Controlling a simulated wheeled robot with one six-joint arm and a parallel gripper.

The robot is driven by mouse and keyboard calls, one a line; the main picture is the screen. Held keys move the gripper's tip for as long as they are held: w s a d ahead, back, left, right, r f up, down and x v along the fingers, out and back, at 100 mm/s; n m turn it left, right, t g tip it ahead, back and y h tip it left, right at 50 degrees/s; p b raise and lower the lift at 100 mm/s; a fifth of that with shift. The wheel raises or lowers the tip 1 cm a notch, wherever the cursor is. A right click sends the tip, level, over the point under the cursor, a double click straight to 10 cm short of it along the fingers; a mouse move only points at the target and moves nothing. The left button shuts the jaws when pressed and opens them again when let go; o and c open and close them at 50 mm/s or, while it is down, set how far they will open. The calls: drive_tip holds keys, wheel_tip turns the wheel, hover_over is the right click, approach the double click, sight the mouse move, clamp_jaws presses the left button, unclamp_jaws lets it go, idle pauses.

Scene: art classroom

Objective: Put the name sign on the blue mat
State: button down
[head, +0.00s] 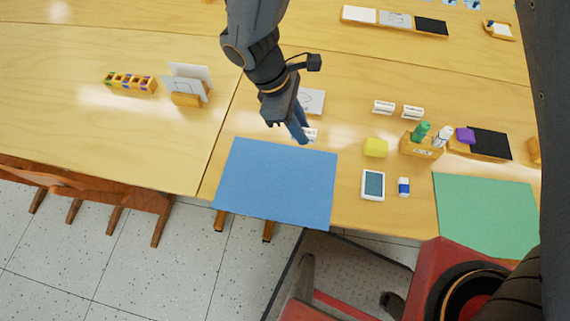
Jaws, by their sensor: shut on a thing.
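The blue mat (272,185) lies flat at the front edge of the table, left of the middle. My gripper (304,139) points down near the mat's far right edge, and its blue fingers are shut on a small white name sign (312,134). The fingers hide most of that sign. Its height above the table is hard to tell. Two similar white signs, one (383,107) and another (413,112), stand on the table further right.
A yellow block (375,147), a tablet-like device (373,185) and a blue-white eraser (403,187) lie right of the mat. A wooden holder (421,147) with bottles stands beyond them, near a green mat (487,213). A white card (311,101) lies behind my gripper. The blue mat's surface is clear.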

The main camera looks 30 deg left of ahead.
drive_tip(key=shift+f+p, duration=1)
drive_tip(key=shift+f, duration=3.5)
drive_tip(key=shift+f, duration=0.1)
drive_tip(key=c, duration=1.6)
unclamp_jaws()
drive_tip(key=b+v, duration=0.3)
drive_tip(key=v, duration=0.9)
